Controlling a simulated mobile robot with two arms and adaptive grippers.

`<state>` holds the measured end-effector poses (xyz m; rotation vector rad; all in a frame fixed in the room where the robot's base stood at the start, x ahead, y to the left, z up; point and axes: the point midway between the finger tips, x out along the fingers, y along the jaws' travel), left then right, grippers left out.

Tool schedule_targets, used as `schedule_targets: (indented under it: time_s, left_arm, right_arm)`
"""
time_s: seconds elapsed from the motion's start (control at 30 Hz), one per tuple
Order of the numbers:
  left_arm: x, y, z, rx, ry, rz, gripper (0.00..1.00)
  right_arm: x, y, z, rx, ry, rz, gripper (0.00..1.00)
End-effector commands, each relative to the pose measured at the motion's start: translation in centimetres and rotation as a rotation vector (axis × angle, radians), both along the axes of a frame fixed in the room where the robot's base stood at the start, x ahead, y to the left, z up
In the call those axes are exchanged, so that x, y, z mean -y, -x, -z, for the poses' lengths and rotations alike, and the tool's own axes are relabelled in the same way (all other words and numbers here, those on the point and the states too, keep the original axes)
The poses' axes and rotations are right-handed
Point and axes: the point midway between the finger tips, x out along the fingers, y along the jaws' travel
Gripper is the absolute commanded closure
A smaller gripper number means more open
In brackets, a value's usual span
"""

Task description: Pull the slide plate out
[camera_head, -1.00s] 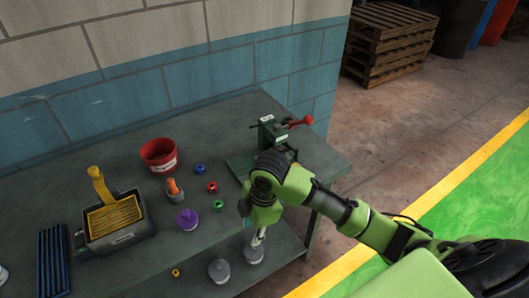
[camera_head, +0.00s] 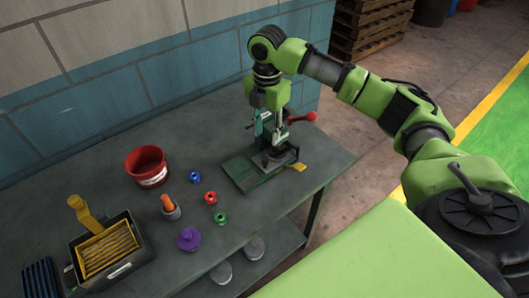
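A green bench fixture (camera_head: 237,172) with a red-knobbed lever (camera_head: 301,118) stands near the right part of the table. A small yellow tab (camera_head: 297,167) sticks out at its right front edge; it may belong to the slide plate, but I cannot tell. A dark round part (camera_head: 275,158) sits on the fixture's base. My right gripper (camera_head: 272,144) points down over the fixture, just above the round part. Its fingers overlap the fixture's upright, so whether they are open or touching anything is unclear. My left gripper is out of view.
Left of the fixture are a red bucket (camera_head: 147,167), small blue (camera_head: 194,177), red (camera_head: 210,197) and green (camera_head: 220,217) pieces, an orange-topped piece (camera_head: 169,206), a purple knob (camera_head: 188,239) and a yellow-handled tray (camera_head: 76,252). Grey discs (camera_head: 221,273) lie on the lower shelf.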

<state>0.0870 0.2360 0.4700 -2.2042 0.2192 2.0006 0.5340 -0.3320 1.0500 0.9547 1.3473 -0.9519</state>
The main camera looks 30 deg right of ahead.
Motion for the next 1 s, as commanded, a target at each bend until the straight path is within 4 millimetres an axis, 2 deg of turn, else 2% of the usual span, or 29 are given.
schedule_targets:
  time_s: [0.03,0.1,0.2,0.27,0.4,0.5,0.7,0.93,0.97,1.0]
  left_arm:
    - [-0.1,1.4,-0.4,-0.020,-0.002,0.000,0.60]
    - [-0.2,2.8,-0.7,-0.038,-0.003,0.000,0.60]
    - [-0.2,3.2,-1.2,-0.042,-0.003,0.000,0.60]
    - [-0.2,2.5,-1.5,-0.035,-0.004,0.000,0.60]
    - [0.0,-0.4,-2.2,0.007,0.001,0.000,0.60]
    - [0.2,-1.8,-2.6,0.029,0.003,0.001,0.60]
    - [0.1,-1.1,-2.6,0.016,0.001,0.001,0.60]
    - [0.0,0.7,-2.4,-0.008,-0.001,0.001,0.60]
    - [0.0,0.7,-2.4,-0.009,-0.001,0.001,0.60]
    - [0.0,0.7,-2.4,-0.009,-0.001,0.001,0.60]
  right_arm:
    - [0.0,0.1,1.0,-0.005,0.000,0.001,0.67]
    - [0.0,0.2,2.6,-0.006,0.000,0.001,0.67]
    - [0.0,0.1,4.8,-0.005,0.000,0.001,0.67]
    - [-0.1,0.1,6.0,-0.004,-0.001,0.001,0.67]
    - [-0.1,0.1,8.4,-0.002,0.000,0.000,0.67]
    - [-0.1,-0.1,9.6,0.000,-0.001,0.001,0.67]
    - [-0.1,-0.1,10.7,0.001,0.001,0.001,0.67]
    - [-0.1,-0.1,10.8,0.001,0.001,0.000,0.67]
    - [-0.1,-0.1,10.8,0.001,0.001,0.000,0.72]
    - [-0.1,-0.1,10.8,0.001,0.001,0.000,0.83]
